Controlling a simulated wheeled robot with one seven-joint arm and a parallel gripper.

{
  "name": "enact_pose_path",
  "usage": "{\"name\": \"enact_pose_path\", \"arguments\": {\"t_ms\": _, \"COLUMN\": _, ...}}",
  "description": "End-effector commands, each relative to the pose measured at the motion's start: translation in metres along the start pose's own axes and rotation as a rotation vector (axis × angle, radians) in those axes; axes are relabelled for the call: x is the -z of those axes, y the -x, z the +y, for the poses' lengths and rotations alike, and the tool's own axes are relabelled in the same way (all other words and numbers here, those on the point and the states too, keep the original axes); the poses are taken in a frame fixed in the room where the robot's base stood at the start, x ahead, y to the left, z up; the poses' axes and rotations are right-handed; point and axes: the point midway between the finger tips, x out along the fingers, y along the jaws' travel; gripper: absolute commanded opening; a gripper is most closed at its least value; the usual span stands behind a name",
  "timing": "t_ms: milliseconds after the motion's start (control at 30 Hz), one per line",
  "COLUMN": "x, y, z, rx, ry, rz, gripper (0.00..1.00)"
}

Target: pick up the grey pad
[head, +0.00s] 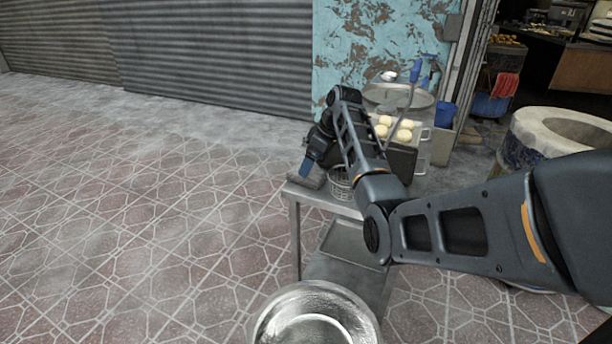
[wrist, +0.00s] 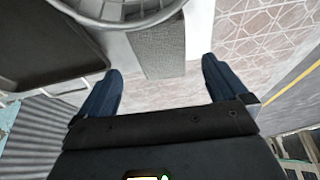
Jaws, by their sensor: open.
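The grey pad (wrist: 158,45) is a flat, textured rectangle at the edge of a metal table (wrist: 196,22). In the head view a small part of the pad (head: 314,180) shows at the table's left corner, below my gripper (head: 307,168). In the wrist view my gripper (wrist: 162,70) is open, with its two blue fingers apart. The pad's near end lies between the fingertips in the picture, with nothing held. I cannot tell the exact height of the fingers above it.
A wire basket (head: 341,184) stands close beside the pad. A dark box (head: 402,162) and a container of dough balls (head: 384,121) stand farther back. A shiny round metal bowl (head: 314,318) is in front. Open tiled floor lies to the left.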

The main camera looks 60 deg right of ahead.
Motion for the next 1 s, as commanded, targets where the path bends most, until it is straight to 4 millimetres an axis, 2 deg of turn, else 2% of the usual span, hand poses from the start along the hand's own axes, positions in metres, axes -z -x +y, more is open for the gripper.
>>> {"name": "enact_pose_path", "arguments": {"t_ms": 233, "x": 0.001, "y": -0.035, "z": -0.002, "rx": 0.002, "ry": 0.000, "rz": -0.002, "gripper": 1.00}}
{"name": "enact_pose_path", "arguments": {"t_ms": 367, "x": 0.001, "y": -0.042, "z": -0.002, "rx": 0.001, "ry": 0.000, "rz": -0.002, "gripper": 1.00}}
{"name": "enact_pose_path", "arguments": {"t_ms": 567, "x": 0.001, "y": -0.042, "z": -0.002, "rx": 0.000, "ry": 0.000, "rz": -0.001, "gripper": 1.00}}
{"name": "enact_pose_path", "arguments": {"t_ms": 1000, "x": 0.001, "y": -0.042, "z": -0.002, "rx": 0.000, "ry": 0.000, "rz": -0.001, "gripper": 0.59}}
